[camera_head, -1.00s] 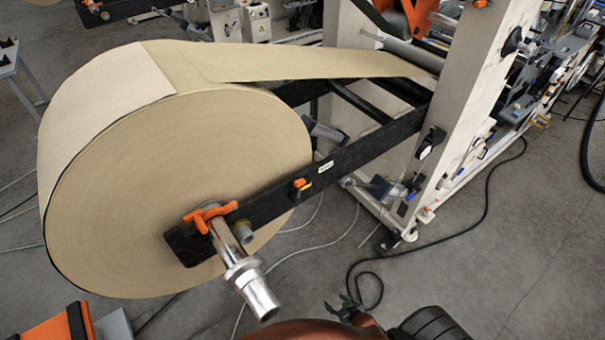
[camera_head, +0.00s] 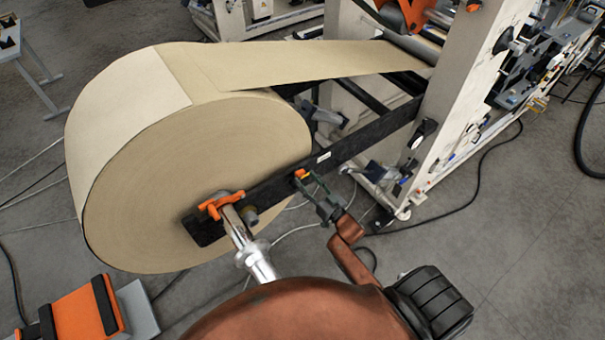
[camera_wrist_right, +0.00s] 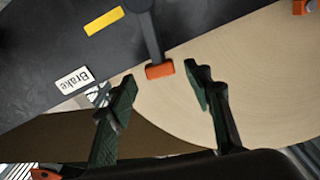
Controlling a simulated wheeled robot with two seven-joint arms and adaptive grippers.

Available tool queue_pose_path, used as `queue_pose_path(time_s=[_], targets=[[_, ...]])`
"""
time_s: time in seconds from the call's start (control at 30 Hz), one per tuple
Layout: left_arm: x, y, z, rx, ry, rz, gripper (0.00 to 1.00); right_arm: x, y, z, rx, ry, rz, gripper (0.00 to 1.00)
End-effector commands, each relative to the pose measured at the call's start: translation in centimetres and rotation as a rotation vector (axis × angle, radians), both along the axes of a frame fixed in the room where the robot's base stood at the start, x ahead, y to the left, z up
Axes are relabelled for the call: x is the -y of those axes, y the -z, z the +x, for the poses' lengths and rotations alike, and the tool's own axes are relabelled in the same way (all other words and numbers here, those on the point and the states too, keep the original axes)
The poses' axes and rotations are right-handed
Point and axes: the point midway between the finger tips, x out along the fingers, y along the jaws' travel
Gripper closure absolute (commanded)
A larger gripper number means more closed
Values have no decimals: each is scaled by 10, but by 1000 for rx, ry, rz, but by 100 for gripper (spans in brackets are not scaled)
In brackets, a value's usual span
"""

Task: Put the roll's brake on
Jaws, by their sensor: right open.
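The large kraft paper roll (camera_head: 190,180) sits on a shiny metal shaft (camera_head: 254,255) beside a black support arm (camera_head: 365,138). The brake lever (camera_head: 301,174) on that arm shows a small orange part in the head view. In the right wrist view the lever (camera_wrist_right: 153,40) is a dark bar with an orange tip (camera_wrist_right: 160,70), near a "Brake" label (camera_wrist_right: 74,80) and a yellow mark (camera_wrist_right: 103,21). My right gripper (camera_head: 318,188) is open close to the lever. In the wrist view the orange tip lies between and slightly beyond its fingertips (camera_wrist_right: 161,76), apparently touching neither. My left gripper is out of view.
An orange clamp (camera_head: 220,204) is at the shaft end of the support arm. A white machine frame (camera_head: 455,110) stands right, and the paper web (camera_head: 300,62) runs to it. Cables lie on the floor. An orange and grey object (camera_head: 82,310) is at lower left.

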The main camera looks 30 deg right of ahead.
Motion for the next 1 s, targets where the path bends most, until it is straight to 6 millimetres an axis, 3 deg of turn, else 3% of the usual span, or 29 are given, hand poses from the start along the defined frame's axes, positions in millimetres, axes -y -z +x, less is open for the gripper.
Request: queue_pose_path(time_s=[0.23, 0.57, 1.0], targets=[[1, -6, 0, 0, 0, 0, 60, -3, 0, 29, -1, 0, 0, 54], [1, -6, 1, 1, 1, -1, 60, -3, 1, 34, -2, 0, 0, 54], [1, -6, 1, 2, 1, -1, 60, -3, 1, 33, -2, 1, 0, 83]])
